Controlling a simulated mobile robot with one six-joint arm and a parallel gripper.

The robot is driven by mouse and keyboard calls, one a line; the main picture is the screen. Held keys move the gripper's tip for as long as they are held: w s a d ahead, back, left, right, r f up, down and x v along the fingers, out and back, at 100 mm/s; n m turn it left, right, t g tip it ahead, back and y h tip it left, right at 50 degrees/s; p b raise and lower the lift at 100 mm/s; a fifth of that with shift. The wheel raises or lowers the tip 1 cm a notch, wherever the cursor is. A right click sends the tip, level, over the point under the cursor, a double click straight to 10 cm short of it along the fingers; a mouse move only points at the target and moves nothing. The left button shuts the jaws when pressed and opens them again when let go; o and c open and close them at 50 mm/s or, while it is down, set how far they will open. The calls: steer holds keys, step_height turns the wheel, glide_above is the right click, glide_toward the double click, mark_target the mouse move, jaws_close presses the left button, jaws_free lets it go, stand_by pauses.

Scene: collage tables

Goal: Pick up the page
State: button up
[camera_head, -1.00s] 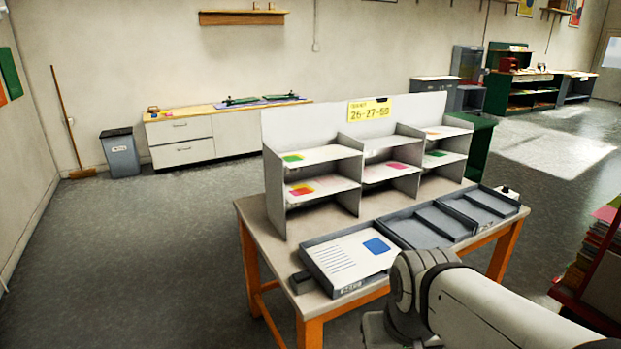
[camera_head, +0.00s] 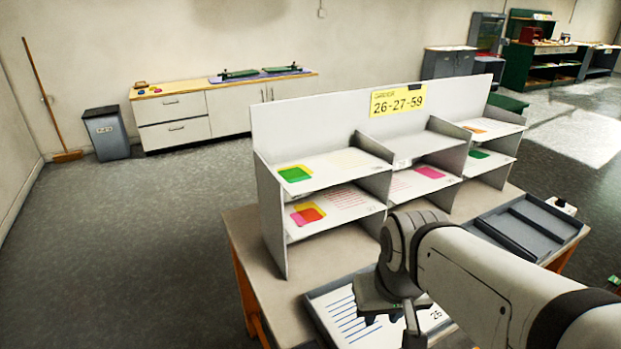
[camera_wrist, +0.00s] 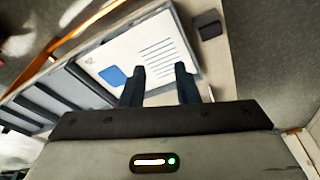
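A white page (camera_head: 343,308) with blue printed lines lies in the front tray (camera_head: 336,286) on the table. In the wrist view, the page (camera_wrist: 150,45) shows its lines, a blue rounded square and a small number. My gripper (camera_head: 390,320) is over the page in the head view and hides part of it. In the wrist view, my gripper (camera_wrist: 160,84) has its two dark fingers apart with nothing between them. The fingertips overlap the page's near edge there; I cannot tell whether they touch it.
A grey shelf unit (camera_head: 270,225) stands behind the tray, with several colour-marked pages in its compartments and a yellow sign (camera_head: 397,100) reading 26-27-59. A grey tray (camera_head: 545,225) lies at the table's right. Open floor (camera_head: 130,240) is at the left.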

steer(key=n+t+y+b, duration=0.3)
steer(key=n+t+b, duration=1)
steer(key=n+b, duration=0.85)
glide_toward(345, 222)
steer(key=w+f, duration=0.1)
steer(key=w, duration=0.2)
steer(key=shift+m, duration=0.45)
steer(key=x, duration=0.3)
steer(key=b+x, duration=0.1)
steer(key=x, duration=0.3)
steer(key=shift+a+r, duration=0.1)
steer(key=shift+a, duration=0.15)
jaws_close()
